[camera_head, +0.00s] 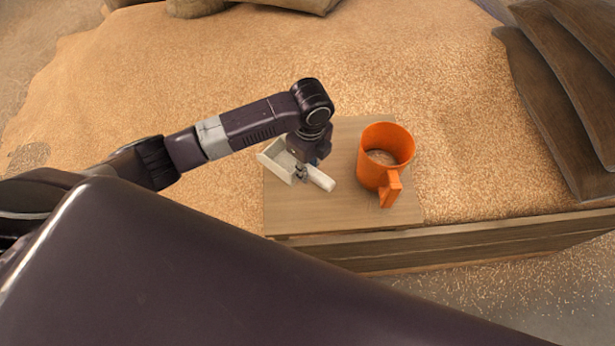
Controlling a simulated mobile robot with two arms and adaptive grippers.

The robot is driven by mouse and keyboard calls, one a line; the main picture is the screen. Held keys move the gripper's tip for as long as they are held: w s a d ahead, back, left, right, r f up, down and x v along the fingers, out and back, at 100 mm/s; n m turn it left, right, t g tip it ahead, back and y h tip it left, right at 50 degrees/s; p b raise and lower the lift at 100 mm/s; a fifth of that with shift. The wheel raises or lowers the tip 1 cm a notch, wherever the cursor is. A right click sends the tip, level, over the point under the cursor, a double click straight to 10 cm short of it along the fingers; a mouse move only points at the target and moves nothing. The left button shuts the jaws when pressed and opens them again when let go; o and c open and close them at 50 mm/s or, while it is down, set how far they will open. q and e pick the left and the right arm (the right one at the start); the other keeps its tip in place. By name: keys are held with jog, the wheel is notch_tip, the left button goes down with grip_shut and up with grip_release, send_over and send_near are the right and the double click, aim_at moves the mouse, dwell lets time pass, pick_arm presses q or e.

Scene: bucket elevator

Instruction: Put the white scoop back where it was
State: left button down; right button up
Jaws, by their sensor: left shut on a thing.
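The white scoop (273,155) is at the left side of a small wooden board (310,210), with its handle (320,179) pointing to the lower right. My left gripper (301,172) reaches down from above and is shut on the white scoop near where the handle meets the bowl. The wrist hides part of the scoop. The scoop looks to be on or just above the board; I cannot tell whether it touches. My right gripper is not in view.
An orange mug-like bucket (386,158) with some grain inside stands on the board just right of the scoop. A wooden beam (480,240) runs along the front. A large grain heap (430,60) lies behind, with brown sacks (550,100) at the right.

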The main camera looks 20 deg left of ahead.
pick_arm(q)
notch_tip(320, 180, down, 5)
jog(key=shift+r, duration=0.1)
jog(key=shift+f, duration=0.25)
jog(key=shift+f, duration=0.15)
jog(key=c, duration=1.7)
grip_release()
jog(key=r, duration=1.2)
jog(key=shift+d+r, duration=0.2)
jog(key=shift+s+f, duration=0.1)
